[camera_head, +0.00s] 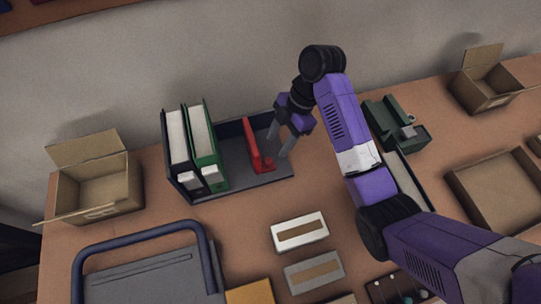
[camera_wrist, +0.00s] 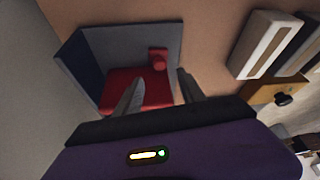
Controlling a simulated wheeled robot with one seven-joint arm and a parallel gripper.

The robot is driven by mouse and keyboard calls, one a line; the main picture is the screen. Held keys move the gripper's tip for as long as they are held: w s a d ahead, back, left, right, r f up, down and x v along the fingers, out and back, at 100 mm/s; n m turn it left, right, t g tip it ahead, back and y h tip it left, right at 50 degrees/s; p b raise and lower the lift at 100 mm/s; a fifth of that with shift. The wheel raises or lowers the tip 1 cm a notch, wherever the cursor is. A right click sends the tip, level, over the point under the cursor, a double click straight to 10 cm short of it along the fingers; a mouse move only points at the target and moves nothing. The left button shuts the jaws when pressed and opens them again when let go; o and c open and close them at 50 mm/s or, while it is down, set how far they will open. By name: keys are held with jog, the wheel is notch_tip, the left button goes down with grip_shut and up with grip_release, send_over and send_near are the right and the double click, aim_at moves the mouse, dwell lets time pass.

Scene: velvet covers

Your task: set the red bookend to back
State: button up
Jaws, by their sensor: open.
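The red bookend (camera_head: 254,144) stands upright on the dark tray (camera_head: 235,179), to the right of the binders. It also shows in the wrist view (camera_wrist: 128,88), with a small red knob at its foot. My gripper (camera_head: 279,146) is open just to the right of the bookend in the head view. In the wrist view the fingertips (camera_wrist: 160,80) are apart, with the left one in front of the red surface. I cannot tell whether a finger touches it. A black binder (camera_head: 176,145) and a green binder (camera_head: 203,140) stand at the tray's left end.
An open cardboard box (camera_head: 99,190) stands left of the tray. White-and-tan boxes (camera_head: 300,232) lie in front. A dark green device (camera_head: 405,128) and cardboard boxes (camera_head: 490,95) are at right. A blue-handled grey object (camera_head: 150,275) is at front left. A wall rises behind.

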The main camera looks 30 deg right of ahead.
aim_at(268, 161)
jog(key=b+x, duration=0.3)
jog(key=x, duration=0.1)
jog(key=shift+a+f, duration=0.1)
jog(key=shift+f, duration=0.3)
jog(key=shift+x, duration=1.05)
jog(key=shift+c, duration=0.5)
grip_shut()
